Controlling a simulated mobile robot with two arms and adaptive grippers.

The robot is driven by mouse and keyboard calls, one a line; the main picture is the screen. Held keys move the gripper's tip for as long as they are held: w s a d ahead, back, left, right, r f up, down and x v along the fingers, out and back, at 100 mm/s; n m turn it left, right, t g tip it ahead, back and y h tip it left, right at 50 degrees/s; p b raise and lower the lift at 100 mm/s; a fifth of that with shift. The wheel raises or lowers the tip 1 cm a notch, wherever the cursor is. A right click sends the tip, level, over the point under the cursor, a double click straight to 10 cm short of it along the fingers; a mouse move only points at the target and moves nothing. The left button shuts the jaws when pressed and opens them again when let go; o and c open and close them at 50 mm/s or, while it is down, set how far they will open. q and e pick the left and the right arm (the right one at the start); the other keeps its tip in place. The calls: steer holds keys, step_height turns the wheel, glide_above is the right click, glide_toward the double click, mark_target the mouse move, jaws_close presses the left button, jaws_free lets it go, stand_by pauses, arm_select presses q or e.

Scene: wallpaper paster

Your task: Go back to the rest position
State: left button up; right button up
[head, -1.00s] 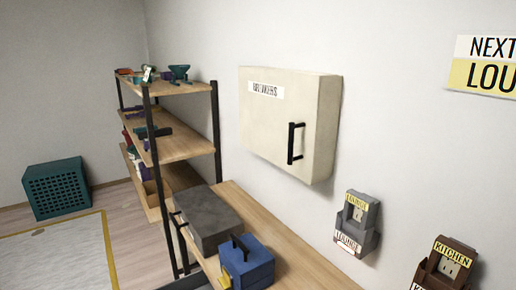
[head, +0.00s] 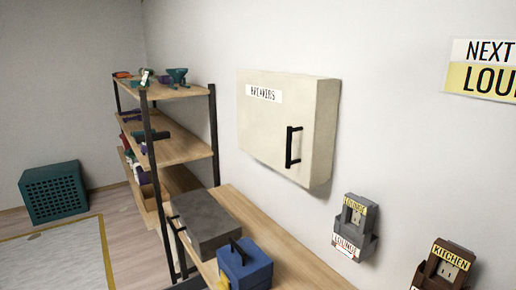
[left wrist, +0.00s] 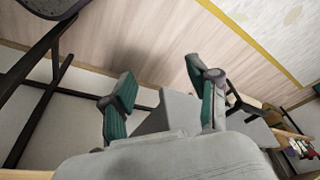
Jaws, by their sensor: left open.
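My left gripper (left wrist: 160,88) shows in the left wrist view. Its two green-and-grey fingers are spread apart with nothing between them. It hangs over the wood floor (left wrist: 150,50), clear of any object. Neither gripper shows in the head view. My right gripper is in no view.
A wooden bench (head: 285,235) along the wall holds a grey case (head: 203,222) and a blue box (head: 245,268). A shelf (head: 180,150) stands behind it. A closed breaker cabinet (head: 285,130) and two labelled holders, lounge (head: 355,225) and kitchen (head: 445,265), are on the wall. A green crate (head: 54,192) stands left.

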arm_select(q)
steer(key=s+f+g, duration=0.1)
steer(key=s+f, duration=0.1)
steer(key=f, duration=0.8)
steer(key=s+f, duration=0.2)
steer(key=f, duration=0.8)
steer(key=s+a+f+g, duration=0.1)
steer(key=s+a+f, duration=0.2)
steer(key=s+f, duration=1)
steer(key=s, duration=0.2)
steer(key=shift+s+f, duration=0.25)
steer(key=shift+s, duration=0.15)
